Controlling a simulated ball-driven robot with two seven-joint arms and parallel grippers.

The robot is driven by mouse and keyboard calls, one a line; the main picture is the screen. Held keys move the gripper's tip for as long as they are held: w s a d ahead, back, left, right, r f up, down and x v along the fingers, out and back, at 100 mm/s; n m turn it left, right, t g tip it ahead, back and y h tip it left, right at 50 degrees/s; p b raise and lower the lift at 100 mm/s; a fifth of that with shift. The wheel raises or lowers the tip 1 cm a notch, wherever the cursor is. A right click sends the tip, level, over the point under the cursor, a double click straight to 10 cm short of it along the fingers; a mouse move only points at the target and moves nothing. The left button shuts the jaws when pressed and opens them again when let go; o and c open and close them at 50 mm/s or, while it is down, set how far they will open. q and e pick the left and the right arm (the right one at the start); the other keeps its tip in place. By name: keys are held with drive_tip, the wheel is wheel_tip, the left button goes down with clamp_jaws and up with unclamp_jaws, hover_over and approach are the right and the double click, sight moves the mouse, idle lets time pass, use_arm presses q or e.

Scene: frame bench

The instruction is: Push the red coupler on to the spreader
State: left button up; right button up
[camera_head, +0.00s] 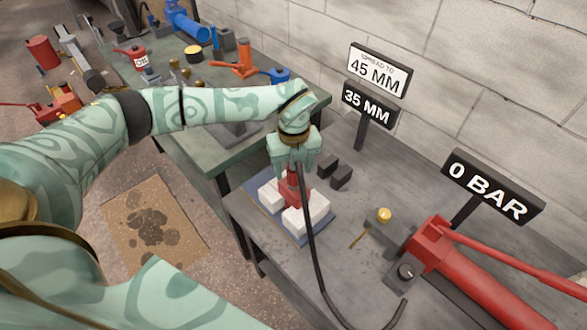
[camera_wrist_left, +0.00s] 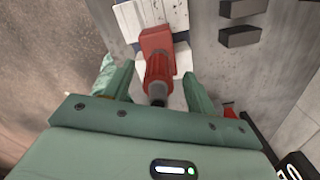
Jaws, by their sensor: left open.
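The red spreader (camera_head: 296,195) sits between white blocks (camera_head: 306,216) on a blue mat (camera_head: 262,216). The red coupler (camera_wrist_left: 158,68), ribbed with a dark grey end, lines up against the spreader's red block (camera_wrist_left: 157,40) in the left wrist view; I cannot tell whether it is seated. My left gripper (camera_head: 293,160) is above the spreader, pointing down. Its fingers are open, one on each side of the coupler, with gaps visible in the left wrist view (camera_wrist_left: 152,78). In the head view the fingers hide the coupler. My right gripper is not in view.
A black hose (camera_head: 314,235) runs from beneath the gripper along the bench to the right. A red pump (camera_head: 470,275) lies at right, near a sign reading 0 BAR (camera_head: 491,189). Dark blocks (camera_head: 341,178) sit beside the mat.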

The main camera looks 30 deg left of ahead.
use_arm(q)
wheel_tip(320, 180, up, 15)
drive_tip(key=p, duration=0.2)
drive_tip(key=shift+f, duration=0.15)
drive_tip(key=shift+d, duration=0.1)
